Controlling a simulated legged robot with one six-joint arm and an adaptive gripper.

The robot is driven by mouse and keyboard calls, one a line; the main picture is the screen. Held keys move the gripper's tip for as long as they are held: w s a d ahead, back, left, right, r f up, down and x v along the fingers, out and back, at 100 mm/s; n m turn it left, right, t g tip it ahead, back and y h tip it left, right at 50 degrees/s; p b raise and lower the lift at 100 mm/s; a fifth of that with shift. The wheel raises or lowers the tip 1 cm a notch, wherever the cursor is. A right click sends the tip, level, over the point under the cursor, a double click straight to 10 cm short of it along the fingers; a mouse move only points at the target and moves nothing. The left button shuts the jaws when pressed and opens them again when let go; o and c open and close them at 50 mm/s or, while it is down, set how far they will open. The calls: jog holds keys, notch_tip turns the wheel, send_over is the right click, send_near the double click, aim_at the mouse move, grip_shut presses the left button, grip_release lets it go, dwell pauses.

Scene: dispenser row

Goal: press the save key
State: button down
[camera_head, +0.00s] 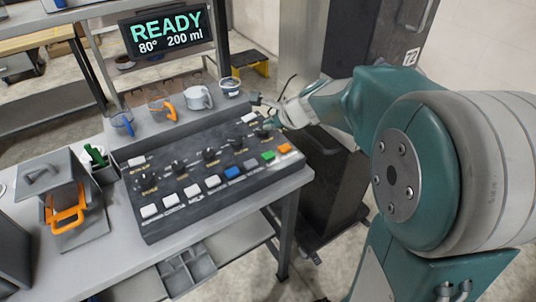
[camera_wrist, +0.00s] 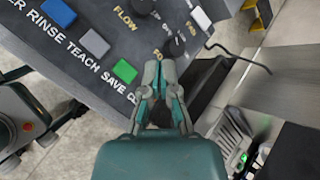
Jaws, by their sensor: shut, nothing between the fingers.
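The save key is the green key (camera_head: 268,156) in the front row of the dark panel (camera_head: 190,215), between a grey key (camera_head: 250,163) and an orange key (camera_head: 284,148). In the wrist view the green key (camera_wrist: 125,71) shows clearly, with the printed word SAVE beside it. My gripper (camera_head: 268,112) is over the panel's right rear part, near a black knob. In the wrist view my gripper (camera_wrist: 160,65) is shut and empty, right of the green key and apart from it in the picture. It hides the orange key there.
A blue key (camera_head: 233,172) and several white keys are farther left in the row. Black knobs (camera_head: 210,155) stand behind. Cups, including a white mug (camera_head: 199,97), stand behind the panel. The screen (camera_head: 168,32) reads READY, 80°, 200 ml.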

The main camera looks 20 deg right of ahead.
aim_at(266, 152)
jog(key=shift+f, duration=3.9)
jog(key=shift+f, duration=0.1)
jog(key=shift+d+f, duration=0.1)
jog(key=shift+f, duration=0.15)
jog(key=shift+s+f, duration=0.1)
jog(key=shift+f, duration=0.35)
jog(key=shift+r, duration=0.9)
jog(key=shift+r, duration=2.5)
